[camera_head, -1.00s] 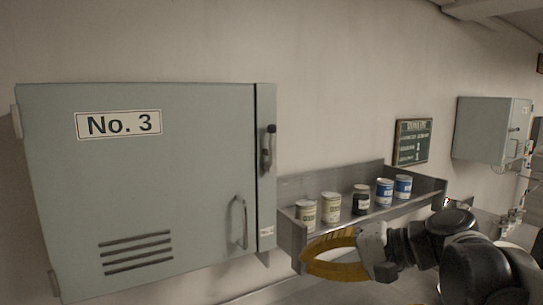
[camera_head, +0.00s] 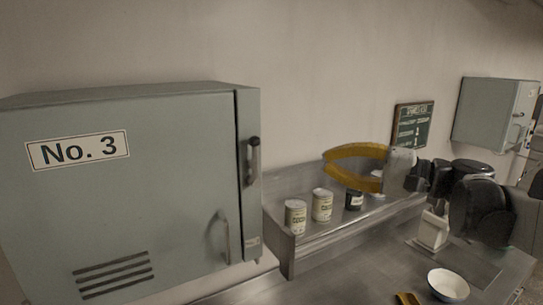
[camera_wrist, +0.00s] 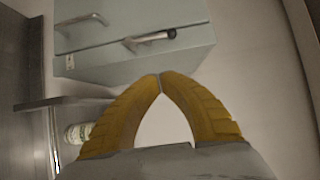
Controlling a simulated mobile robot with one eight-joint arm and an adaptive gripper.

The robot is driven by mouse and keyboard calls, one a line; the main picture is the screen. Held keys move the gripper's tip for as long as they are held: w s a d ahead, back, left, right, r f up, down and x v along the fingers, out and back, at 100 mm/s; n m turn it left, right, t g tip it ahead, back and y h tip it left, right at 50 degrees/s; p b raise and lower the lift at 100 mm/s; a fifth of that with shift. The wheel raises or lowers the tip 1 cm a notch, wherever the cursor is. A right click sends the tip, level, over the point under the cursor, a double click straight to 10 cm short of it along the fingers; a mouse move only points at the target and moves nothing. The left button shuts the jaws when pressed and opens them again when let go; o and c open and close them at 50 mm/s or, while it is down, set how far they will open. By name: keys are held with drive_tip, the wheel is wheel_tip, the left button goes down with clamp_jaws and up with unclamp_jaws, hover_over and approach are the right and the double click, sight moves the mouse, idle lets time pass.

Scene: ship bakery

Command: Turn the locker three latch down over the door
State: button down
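The grey locker marked No. 3 (camera_head: 120,205) fills the left of the head view, its door shut. Its latch (camera_head: 252,160) is a short bar with a black grip on the strip right of the door seam. It stands upright, grip end up. The latch also shows in the wrist view (camera_wrist: 150,38), beyond my fingertips. A door pull (camera_head: 217,237) sits lower on the door. My gripper (camera_head: 327,157) has yellow fingers bowed outward with tips together and nothing between them. It is right of the latch, above the shelf, and apart from the locker.
A metal shelf (camera_head: 287,250) with several cans (camera_head: 322,205) is right of the locker, under my gripper. A white bowl (camera_head: 448,284) and a white box (camera_head: 433,230) are on the counter below. Another locker (camera_head: 490,115) hangs far right.

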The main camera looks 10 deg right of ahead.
sight(253, 161)
drive_tip(key=s+a+p+x, duration=0.1)
drive_tip(key=s+p+x, duration=0.1)
drive_tip(key=x, duration=1)
drive_tip(key=shift+a+p, duration=0.5)
drive_tip(key=shift+p, duration=0.25)
